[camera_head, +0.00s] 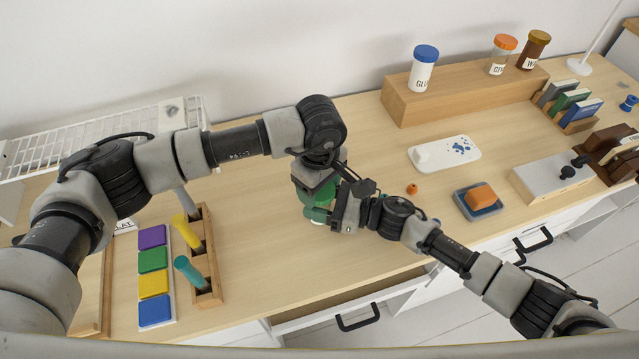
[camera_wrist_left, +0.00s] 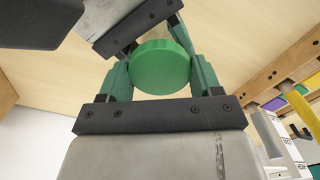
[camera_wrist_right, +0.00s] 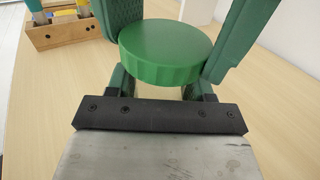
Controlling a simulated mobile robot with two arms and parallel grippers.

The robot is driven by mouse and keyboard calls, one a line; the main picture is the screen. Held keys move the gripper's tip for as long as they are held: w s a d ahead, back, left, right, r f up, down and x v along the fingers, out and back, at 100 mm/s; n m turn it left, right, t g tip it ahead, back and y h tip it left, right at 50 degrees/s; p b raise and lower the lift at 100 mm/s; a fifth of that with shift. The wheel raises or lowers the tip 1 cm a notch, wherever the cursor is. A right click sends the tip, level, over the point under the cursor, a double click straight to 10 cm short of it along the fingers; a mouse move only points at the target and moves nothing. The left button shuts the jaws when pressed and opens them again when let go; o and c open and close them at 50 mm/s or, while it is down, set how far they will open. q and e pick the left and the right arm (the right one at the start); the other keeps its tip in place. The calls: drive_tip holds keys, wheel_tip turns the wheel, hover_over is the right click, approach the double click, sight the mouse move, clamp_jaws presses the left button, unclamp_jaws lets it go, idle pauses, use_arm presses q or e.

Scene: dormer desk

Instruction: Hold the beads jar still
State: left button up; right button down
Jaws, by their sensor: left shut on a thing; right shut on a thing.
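The beads jar shows mainly as its round green lid, seen in the left wrist view (camera_wrist_left: 160,68) and in the right wrist view (camera_wrist_right: 165,48). In the head view both grippers hide most of it. My left gripper (camera_head: 319,194) comes from above and is shut on the jar, its green fingers on either side of the lid. My right gripper (camera_head: 322,214) comes from the right and is shut on the jar, its fingers lower, below the lid. The jar's contents and most of its body are hidden.
An orange bead-like piece (camera_head: 411,188) lies right of the grippers, near a white tray (camera_head: 470,143) with blue pieces. A blue dish (camera_head: 482,211) holds an orange block. A wooden rack (camera_head: 208,278) with coloured tools stands left. A wooden riser (camera_head: 405,104) bears several jars behind.

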use_arm(q)
drive_tip(key=n, duration=0.6)
drive_tip(key=shift+n, duration=0.4)
drive_tip(key=n, duration=1.2)
drive_tip(key=shift+n, duration=0.4)
drive_tip(key=n, duration=0.6)
drive_tip(key=shift+r, duration=0.35)
drive_tip(key=shift+r, duration=0.85)
